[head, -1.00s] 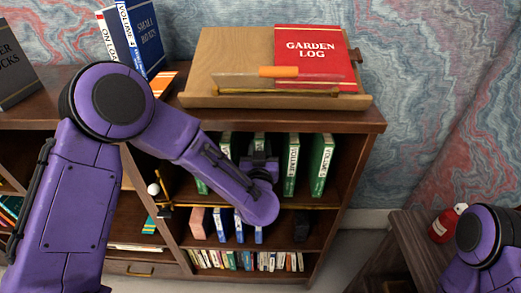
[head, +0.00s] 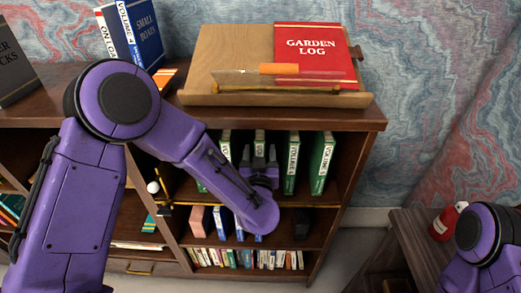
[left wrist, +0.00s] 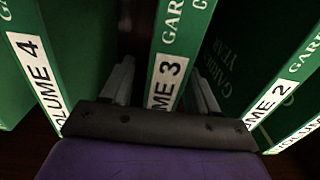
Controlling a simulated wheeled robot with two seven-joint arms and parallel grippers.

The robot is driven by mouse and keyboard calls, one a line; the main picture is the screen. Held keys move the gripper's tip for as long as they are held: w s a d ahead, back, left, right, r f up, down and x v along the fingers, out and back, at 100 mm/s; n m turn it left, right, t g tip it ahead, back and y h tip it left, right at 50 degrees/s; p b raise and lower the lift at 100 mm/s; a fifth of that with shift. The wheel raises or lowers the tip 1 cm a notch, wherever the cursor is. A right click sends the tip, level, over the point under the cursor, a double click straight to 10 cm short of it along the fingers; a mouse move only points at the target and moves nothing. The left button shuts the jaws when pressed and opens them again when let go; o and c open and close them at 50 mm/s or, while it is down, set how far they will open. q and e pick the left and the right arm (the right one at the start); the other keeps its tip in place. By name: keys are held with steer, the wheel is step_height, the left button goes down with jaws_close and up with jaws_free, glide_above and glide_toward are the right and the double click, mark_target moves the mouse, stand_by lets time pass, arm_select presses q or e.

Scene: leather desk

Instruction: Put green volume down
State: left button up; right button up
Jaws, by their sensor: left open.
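Several green volumes stand upright in a row on the upper shelf. In the left wrist view, Volume 3 (left wrist: 168,65) is in the middle, Volume 4 (left wrist: 38,75) on the left and Volume 2 (left wrist: 275,100) on the right. My left gripper (head: 259,157) is at this row in the head view, in front of the middle green volume (head: 259,138). It is open, with its fingers (left wrist: 162,85) apart on either side of Volume 3's spine. Volume 3's lower part is hidden behind the gripper. Only part of my right arm shows; its gripper is out of view.
The bookcase top (head: 150,114) overhangs the shelf and carries a wooden slope (head: 228,65) with a red Garden Log (head: 318,45). Small books (head: 249,259) and boxes fill the lower shelves.

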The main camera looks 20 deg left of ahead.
arm_select(q)
steer(key=b+v, duration=0.1)
steer(key=v, duration=0.9)
steer(key=shift+s, duration=0.1)
steer(key=s+a+f+g+h, duration=0.1)
steer(key=s+a+f+g, duration=0.2)
steer(key=f, duration=0.5)
steer(key=s+a+f+n+g, duration=0.1)
steer(key=s+a+f+g, duration=0.15)
steer(key=f, duration=0.55)
steer(key=s+a+f+g+h, duration=0.1)
steer(key=s+a+f+g, duration=0.25)
steer(key=f, duration=0.45)
steer(key=s+a+f+n+g, duration=0.1)
steer(key=s+a+f+g, duration=0.1)
steer(key=s, duration=0.6)
steer(key=s+a+f+n+g, duration=0.1)
steer(key=s+a+f+g, duration=0.2)
steer(key=s+a+f, duration=0.2)
steer(key=s+f, duration=0.2)
steer(key=s, duration=0.1)
steer(key=shift+s+a+n, duration=0.2)
steer(key=shift+n, duration=0.1)
